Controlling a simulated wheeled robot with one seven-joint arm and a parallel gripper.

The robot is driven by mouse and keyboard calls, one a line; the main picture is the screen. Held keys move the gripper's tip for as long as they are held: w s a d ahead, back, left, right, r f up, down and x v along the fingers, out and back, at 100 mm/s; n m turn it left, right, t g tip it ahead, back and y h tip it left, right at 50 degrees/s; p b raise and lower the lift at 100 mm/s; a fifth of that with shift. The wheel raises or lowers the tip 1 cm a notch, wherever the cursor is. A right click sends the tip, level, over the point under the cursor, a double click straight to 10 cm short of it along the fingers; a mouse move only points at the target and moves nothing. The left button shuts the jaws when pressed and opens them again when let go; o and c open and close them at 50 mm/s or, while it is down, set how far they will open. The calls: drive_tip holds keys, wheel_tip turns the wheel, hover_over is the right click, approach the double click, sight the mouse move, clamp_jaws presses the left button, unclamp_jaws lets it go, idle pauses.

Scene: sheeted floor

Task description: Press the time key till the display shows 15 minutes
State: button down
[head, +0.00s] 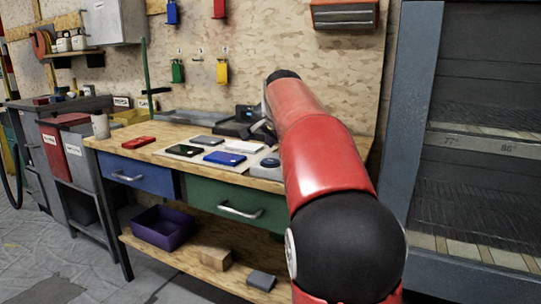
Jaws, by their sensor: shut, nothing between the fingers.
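My red arm reaches over the right end of the wooden workbench (172,131). My gripper (248,126) shows only as a small dark shape beyond the arm, near the back right of the bench top. It looks shut, with nothing held. The arm hides part of this area. No time key or lit minutes display can be made out. A tall grey cabinet (408,135) with a dark shelved interior stands at the right, with a strip (480,146) marked 77° and 86°. My gripper is apart from it.
Sheeted floor is open at front left.

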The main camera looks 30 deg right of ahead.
drive_tip(key=shift+r+p, duration=1)
drive_tip(key=shift+r, duration=0.45)
drive_tip(key=shift+f, duration=0.1)
drive_tip(key=shift+a, duration=0.1)
